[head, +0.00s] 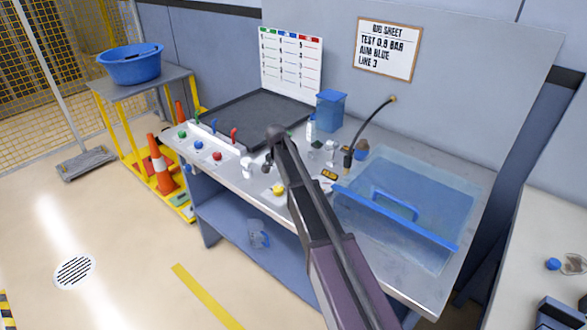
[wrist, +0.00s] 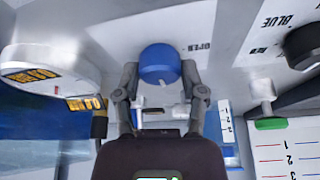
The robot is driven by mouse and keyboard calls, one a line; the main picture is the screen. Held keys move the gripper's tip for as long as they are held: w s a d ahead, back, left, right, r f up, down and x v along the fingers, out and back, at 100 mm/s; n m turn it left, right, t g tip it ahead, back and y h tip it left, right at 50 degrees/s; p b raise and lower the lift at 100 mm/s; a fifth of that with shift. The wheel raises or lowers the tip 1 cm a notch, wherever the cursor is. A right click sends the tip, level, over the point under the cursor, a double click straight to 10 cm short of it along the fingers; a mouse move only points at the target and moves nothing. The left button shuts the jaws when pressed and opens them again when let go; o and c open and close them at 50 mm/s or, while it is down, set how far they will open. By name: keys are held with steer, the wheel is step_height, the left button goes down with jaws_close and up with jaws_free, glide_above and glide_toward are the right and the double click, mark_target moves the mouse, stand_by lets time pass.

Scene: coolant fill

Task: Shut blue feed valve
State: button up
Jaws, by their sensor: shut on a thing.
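In the wrist view, a round blue knob (wrist: 160,62), which I take as the blue feed valve, sits on a pale panel. A small light mark shows on its lower edge, and the word "OPEN" is printed to its right. My gripper (wrist: 159,73) has one finger on each side of the knob and is shut on it. In the head view, my arm reaches over the bench and its own links hide the fingertips and the held knob. A blue knob (head: 199,145) shows there on the bench's left strip between a green and a red one; I cannot tell if it is connected with the held one.
The bench (head: 232,176) carries a black tray (head: 262,108), a blue box (head: 331,104), a yellow knob (head: 278,189) and a clear blue tank (head: 425,195). A dark round part (wrist: 303,46) and a white drum (wrist: 50,62) flank my gripper. Open floor lies left.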

steer(key=shift+s, duration=0.1)
steer(key=o, duration=1.1)
steer(key=shift+o, duration=0.2)
steer(key=shift+n, duration=0.4)
